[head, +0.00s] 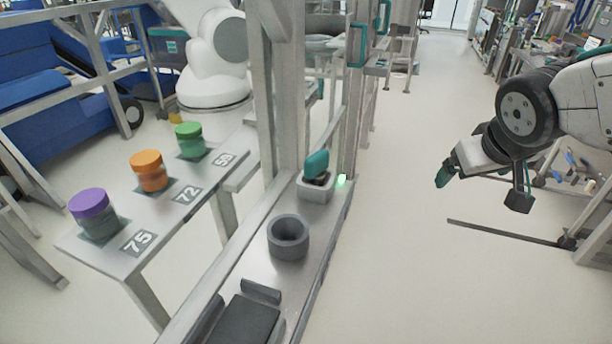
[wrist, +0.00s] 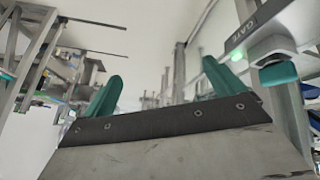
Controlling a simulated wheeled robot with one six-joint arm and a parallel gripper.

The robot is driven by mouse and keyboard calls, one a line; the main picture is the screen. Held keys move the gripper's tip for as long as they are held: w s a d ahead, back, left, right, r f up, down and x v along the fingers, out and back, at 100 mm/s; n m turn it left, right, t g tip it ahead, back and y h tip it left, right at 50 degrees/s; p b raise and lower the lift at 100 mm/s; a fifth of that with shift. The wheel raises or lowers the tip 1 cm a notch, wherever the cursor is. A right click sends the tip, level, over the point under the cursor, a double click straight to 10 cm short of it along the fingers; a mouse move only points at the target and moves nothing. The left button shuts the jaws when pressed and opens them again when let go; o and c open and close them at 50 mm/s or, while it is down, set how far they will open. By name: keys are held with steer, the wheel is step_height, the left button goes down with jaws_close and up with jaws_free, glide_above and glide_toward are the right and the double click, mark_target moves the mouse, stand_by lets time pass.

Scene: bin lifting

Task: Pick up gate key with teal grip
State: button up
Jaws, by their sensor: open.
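The gate key with teal grip (head: 316,164) stands upright in a small grey holder (head: 317,187) on the narrow ledge, at the middle of the head view. In the wrist view the teal grip (wrist: 278,74) shows at the upper right, beside a grey bar marked GATE. My gripper (head: 443,178) is out to the right of the ledge in the head view, well apart from the key. In the wrist view its two teal fingertips (wrist: 161,85) are spread with nothing between them. The key's lower part is hidden in the holder.
A grey open cup (head: 288,237) and a dark block (head: 243,322) are on the same ledge (head: 262,270). A post rises behind the key. Purple, orange and green-lidded jars (head: 150,171) stand on a side shelf. A green light (head: 341,181) glows by the holder. The floor right of the ledge is clear.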

steer(key=w+a+f+n+t+y, duration=0.25)
steer(key=w+a, duration=0.25)
steer(key=w, duration=0.5)
steer(key=n+y, duration=0.6)
steer(key=y, duration=0.4)
glide_toward(311, 156)
steer(key=w, duration=0.1)
steer(key=w+a+f, duration=0.1)
steer(key=w+f, duration=0.1)
steer(key=shift+w+a, duration=0.1)
steer(key=shift+a, duration=0.2)
steer(key=x, duration=0.7)
steer(key=shift+w+a+f, duration=0.2)
steer(key=shift+f, duration=0.05)
steer(key=c, duration=1.2)
